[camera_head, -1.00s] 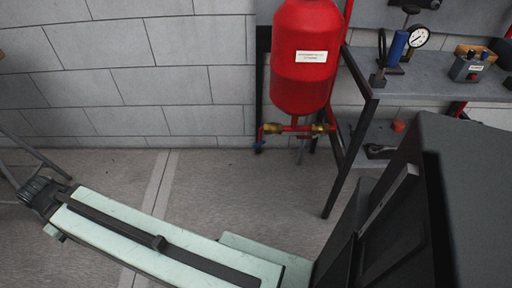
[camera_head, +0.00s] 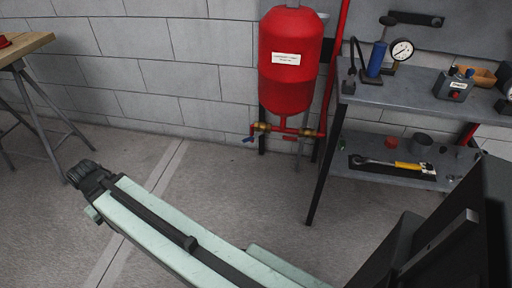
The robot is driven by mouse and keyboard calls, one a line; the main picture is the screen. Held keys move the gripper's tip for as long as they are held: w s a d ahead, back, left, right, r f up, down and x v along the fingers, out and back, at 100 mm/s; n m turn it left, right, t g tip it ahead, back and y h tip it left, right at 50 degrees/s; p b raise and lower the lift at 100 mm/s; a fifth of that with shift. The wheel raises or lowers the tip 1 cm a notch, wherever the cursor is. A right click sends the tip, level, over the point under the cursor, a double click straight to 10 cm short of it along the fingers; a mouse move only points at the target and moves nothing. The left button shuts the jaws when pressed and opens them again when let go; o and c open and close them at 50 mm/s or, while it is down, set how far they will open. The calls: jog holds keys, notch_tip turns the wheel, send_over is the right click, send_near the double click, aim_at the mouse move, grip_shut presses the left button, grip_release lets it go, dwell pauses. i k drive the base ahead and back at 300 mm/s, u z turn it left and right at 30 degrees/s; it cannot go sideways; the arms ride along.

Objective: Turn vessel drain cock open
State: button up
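The red vessel (camera_head: 290,62) with a white label hangs upright against the block wall in the head view. Under it runs a short red pipe with a brass cock (camera_head: 261,128) on the left and a brass fitting (camera_head: 305,132) on the right. A small blue lever (camera_head: 249,139) hangs slanted at the left cock. I cannot read which fitting is the drain cock, nor whether it is open. My pale green arm lies across the lower left, well apart from the vessel. My gripper's fingers do not show.
A grey workbench (camera_head: 425,98) with a gauge (camera_head: 402,49) and a blue hand pump (camera_head: 377,58) stands right of the vessel. Its lower shelf (camera_head: 350,181) holds a yellow-handled tool (camera_head: 407,166). A wooden trestle table (camera_head: 25,45) stands at far left. The floor before the vessel is clear.

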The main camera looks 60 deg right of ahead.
aim_at(251, 139)
jog(key=z, duration=0.15)
jog(key=i, duration=0.9)
jog(key=u, duration=0.05)
